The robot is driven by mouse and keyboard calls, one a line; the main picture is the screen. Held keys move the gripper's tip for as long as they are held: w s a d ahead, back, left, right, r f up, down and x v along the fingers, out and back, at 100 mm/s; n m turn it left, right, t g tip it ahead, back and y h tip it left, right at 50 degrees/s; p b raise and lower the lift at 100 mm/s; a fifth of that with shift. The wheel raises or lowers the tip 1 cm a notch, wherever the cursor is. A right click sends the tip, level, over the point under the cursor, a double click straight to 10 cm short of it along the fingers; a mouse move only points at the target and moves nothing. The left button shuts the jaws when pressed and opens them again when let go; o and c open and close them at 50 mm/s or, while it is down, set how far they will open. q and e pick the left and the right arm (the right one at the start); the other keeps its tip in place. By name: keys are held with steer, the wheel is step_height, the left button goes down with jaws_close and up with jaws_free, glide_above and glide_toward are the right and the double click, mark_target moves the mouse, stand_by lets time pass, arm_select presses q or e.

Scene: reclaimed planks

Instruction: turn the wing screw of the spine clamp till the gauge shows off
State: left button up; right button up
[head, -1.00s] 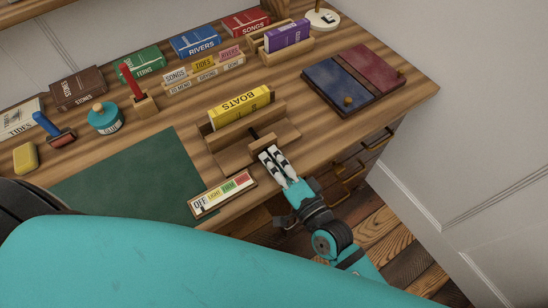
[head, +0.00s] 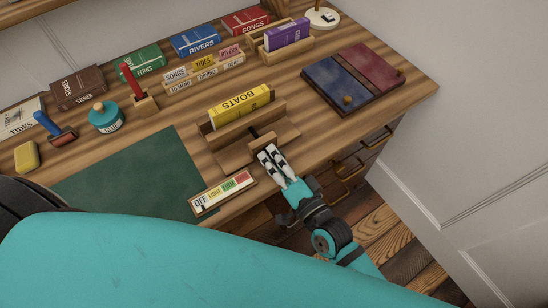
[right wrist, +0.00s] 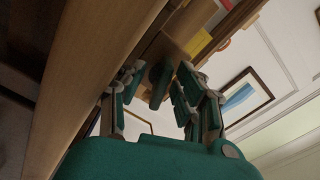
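The spine clamp (head: 285,133) is a wooden frame near the desk's front edge, with the yellow BOATS book (head: 240,106) standing in it. Its wing screw (head: 262,137) shows as a small dark piece at the front of the clamp. The gauge (head: 224,191) is a strip with OFF at its left end and coloured fields; I cannot make out its reading. My right gripper (head: 267,155) is at the screw. In the right wrist view its fingers (right wrist: 157,90) are apart, with a dark piece between them, seemingly the screw; contact is unclear. My left gripper is out of view.
A green mat (head: 130,180) lies left of the gauge. A blue and red folder (head: 345,80) lies to the right. A glue pot (head: 106,118), red-handled tool (head: 131,82) and several books stand behind. Drawer handles (head: 350,168) stick out below the desk front.

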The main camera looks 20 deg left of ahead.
steer(key=shift+s+d, duration=0.1)
steer(key=v, duration=1.1)
steer(key=shift+s+d, duration=0.25)
steer(key=shift+d, duration=0.1)
stand_by(1.2)
